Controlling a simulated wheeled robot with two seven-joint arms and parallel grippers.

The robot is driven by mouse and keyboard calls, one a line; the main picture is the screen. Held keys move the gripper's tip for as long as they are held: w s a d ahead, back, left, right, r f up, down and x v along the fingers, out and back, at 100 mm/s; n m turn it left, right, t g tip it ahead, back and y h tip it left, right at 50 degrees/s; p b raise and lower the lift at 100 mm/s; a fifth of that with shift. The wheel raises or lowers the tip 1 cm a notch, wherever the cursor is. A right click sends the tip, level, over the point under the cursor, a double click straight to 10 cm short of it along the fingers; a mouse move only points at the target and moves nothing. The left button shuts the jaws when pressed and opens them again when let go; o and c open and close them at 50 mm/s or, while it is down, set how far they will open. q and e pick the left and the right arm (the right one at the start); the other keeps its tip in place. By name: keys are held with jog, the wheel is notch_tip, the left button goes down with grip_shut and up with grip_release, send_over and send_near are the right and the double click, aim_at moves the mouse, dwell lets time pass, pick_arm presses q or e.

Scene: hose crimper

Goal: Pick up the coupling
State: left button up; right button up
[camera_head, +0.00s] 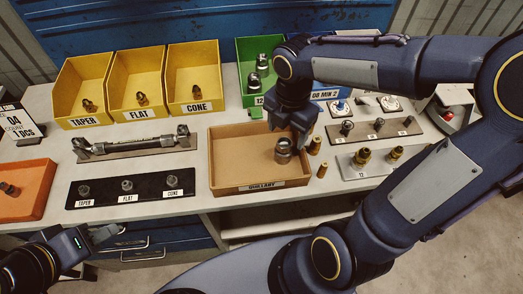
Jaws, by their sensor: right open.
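A silver metal coupling (283,151) stands in the right part of a tan tray (232,160) with a label on its front. My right gripper (298,138) points down over the tray's back right part, just above and behind the coupling. It is open, and nothing shows between its fingers. Whether a finger touches the coupling cannot be told. Similar metal fittings (262,65) are in the green bin (246,52) behind. My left gripper (112,238) is low at the left, in front of the bench edge, away from the coupling; its opening is unclear.
Yellow bins (83,75) labelled TAPER, FLAT and CONE stand at the back left. A black strip (105,190) with fittings and an orange tray (32,185) lie in front. Small brass sleeves (322,170) stand close right of the tan tray, beside plates with fittings (363,157).

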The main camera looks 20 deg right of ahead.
aim_at(283, 149)
jog(key=shift+w+a+f+n, duration=0.15)
jog(key=shift+f+n, duration=0.05)
jog(key=shift+n, duration=0.1)
jog(key=shift+f, duration=0.35)
notch_tip(283, 149, down, 7)
jog(key=shift+r, duration=0.1)
jog(key=c, duration=1.3)
jog(key=shift+o, duration=0.2)
